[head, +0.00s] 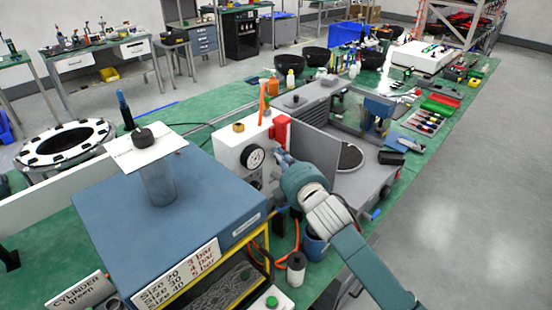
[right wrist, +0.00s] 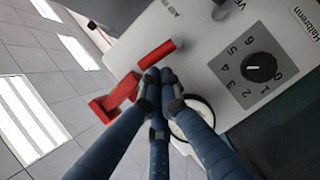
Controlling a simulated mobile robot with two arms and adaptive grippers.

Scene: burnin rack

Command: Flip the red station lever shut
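The red station lever (head: 281,131) is on the right side of the white station box (head: 232,150). In the right wrist view the red lever (right wrist: 116,97) shows as an angled red piece beside a separate-looking red bar (right wrist: 157,53); my fingers partly cover the space between them. My right gripper (head: 281,158) is at the box, just below the lever in the head view. In the wrist view its fingertips (right wrist: 159,74) are together, with nothing seen between them, close beside the red parts. Whether they touch is unclear. My left gripper is not in view.
The box carries a round gauge (head: 253,157) and a numbered black dial (right wrist: 260,67). A blue-topped cabinet (head: 120,225) stands left of it, and a grey machine (head: 365,185) stands right. A white-bodied bottle (head: 296,270) stands below my arm.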

